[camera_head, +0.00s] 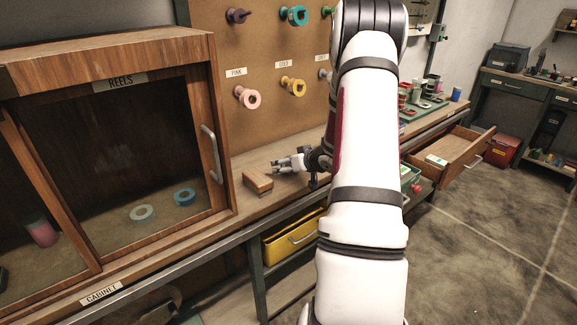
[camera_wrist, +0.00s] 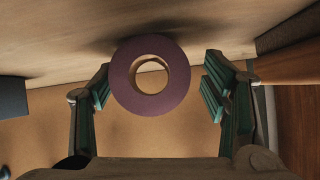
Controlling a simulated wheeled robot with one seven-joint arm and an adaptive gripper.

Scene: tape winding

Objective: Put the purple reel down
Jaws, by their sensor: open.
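The purple reel (camera_wrist: 150,75), a ring with a round hole, shows in the wrist view between my two fingers, against the bench top (camera_wrist: 60,40), with a shadow beside it. My gripper (camera_wrist: 157,88) is open around it. The left finger is very close to the reel's edge, and I cannot tell whether they touch. A clear gap separates the right finger from the reel. In the head view my gripper (camera_head: 287,163) is low over the bench, just right of a wooden block (camera_head: 257,181). I cannot make out the held-side reel there.
A wooden cabinet (camera_head: 222,110) stands left, with reels behind its glass. A pegboard (camera_head: 262,60) behind carries several coloured reels, including a pink one (camera_head: 248,97) and a yellow one (camera_head: 293,86). An open drawer (camera_head: 455,160) juts out at right. My arm hides part of the bench.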

